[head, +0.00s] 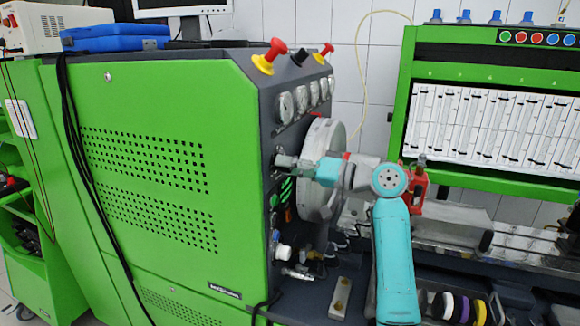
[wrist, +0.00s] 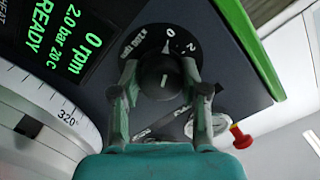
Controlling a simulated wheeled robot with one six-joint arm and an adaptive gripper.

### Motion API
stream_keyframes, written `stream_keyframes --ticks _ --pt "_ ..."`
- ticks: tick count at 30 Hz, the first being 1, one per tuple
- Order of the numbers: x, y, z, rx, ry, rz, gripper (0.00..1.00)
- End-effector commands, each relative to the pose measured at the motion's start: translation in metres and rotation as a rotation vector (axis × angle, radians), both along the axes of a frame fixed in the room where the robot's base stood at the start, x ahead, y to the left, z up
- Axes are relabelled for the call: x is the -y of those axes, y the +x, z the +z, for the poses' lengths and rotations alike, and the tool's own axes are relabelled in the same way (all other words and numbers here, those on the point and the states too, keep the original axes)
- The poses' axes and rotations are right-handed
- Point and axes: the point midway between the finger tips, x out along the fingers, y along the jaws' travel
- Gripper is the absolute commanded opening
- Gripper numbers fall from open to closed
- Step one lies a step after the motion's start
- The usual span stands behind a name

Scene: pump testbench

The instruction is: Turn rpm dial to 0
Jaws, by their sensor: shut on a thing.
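The rpm dial (wrist: 160,66) is a round black knob on a dark plate, with a short white mark on its face. Around it the plate carries white print, with a 0 above the knob and a 2 to its upper right. My gripper (wrist: 166,84) has one finger on each side of the knob and is shut on it. In the head view my gripper (head: 284,162) reaches left to the machine's dark front panel, and it hides the dial there. The green display (wrist: 67,38) reads 0 rpm, 2.0 bar, 20 C and READY.
A large graduated silver disc (head: 322,138) stands close beside my gripper. Round gauges (head: 285,107) and red and yellow knobs (head: 270,57) sit above. The green perforated cabinet (head: 170,130) is at left. A red-yellow knob (wrist: 241,136) shows right of my gripper in the wrist view.

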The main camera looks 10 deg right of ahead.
Motion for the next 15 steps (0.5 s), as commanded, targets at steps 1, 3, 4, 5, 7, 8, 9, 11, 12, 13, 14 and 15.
stream_keyframes --ticks 1,3,4,5,7,8,9,11,12,13,14,15 --pt "-0.0050 0.0005 0.0050 0.011 0.003 0.004 0.10" --pt "-0.0050 0.0004 0.0051 0.011 0.002 0.004 0.10" --pt "-0.0050 0.0004 0.0051 0.011 0.003 0.004 0.10" --pt "-0.0050 0.0004 0.0051 0.011 0.003 0.004 0.10" --pt "-0.0049 0.0004 0.0051 0.011 0.003 0.004 0.10" --pt "-0.0049 0.0004 0.0051 0.011 0.003 0.004 0.10" --pt "-0.0050 0.0003 0.0051 0.011 0.003 0.004 0.10" --pt "-0.0050 0.0003 0.0051 0.011 0.003 0.004 0.59" --pt "-0.0049 0.0002 0.0048 0.011 0.003 0.004 0.68" --pt "-0.0047 0.0002 0.0045 0.009 0.003 0.004 0.68" --pt "-0.0044 0.0002 0.0041 0.009 0.002 0.004 0.68" --pt "-0.0040 0.0002 0.0036 0.008 0.002 0.004 0.68"
